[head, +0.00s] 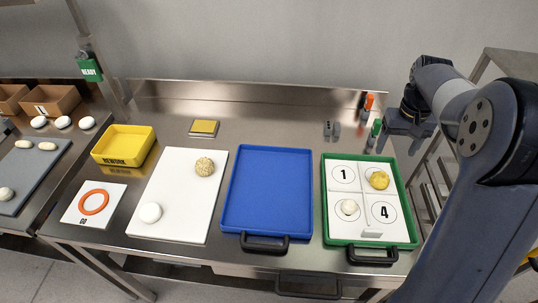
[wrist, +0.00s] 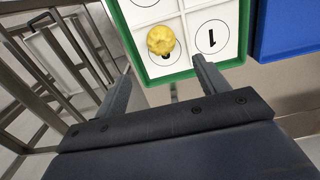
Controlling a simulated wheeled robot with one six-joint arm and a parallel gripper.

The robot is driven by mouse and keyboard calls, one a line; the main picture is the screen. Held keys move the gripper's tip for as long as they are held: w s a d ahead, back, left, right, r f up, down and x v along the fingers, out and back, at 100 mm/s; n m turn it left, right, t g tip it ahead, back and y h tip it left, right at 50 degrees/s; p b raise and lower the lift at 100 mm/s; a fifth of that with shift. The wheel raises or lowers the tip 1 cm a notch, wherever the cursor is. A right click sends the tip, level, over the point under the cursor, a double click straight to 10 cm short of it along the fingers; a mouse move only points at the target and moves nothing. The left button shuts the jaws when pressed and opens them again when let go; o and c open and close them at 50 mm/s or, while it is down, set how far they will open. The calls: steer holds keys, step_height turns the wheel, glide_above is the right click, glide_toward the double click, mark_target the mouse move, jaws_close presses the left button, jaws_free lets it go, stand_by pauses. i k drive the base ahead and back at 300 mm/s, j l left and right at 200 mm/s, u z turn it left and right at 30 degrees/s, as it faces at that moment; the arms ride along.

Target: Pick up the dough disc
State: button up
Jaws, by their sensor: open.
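My gripper (head: 398,145) is open and empty, up near the back right of the green tray (head: 413,236). In the wrist view my gripper (wrist: 162,68) has its fingers spread, pointing towards the tray's edge. No piece is plainly marked as the dough disc. A pale round dough piece (head: 151,212) lies at the front left of the white board (head: 185,200), with a speckled round one (head: 204,166) further back.
An empty blue tray (head: 268,190) lies between board and green tray. A yellow REWORK bin (head: 124,145), an orange-ring GO card (head: 94,203) and a yellow pad (head: 204,127) are left. Marker-like items (head: 367,106) stand behind the green tray. The steel table's back strip is mostly clear.

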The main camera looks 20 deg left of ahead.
mark_target(150, 213)
steer(key=u, duration=2.2)
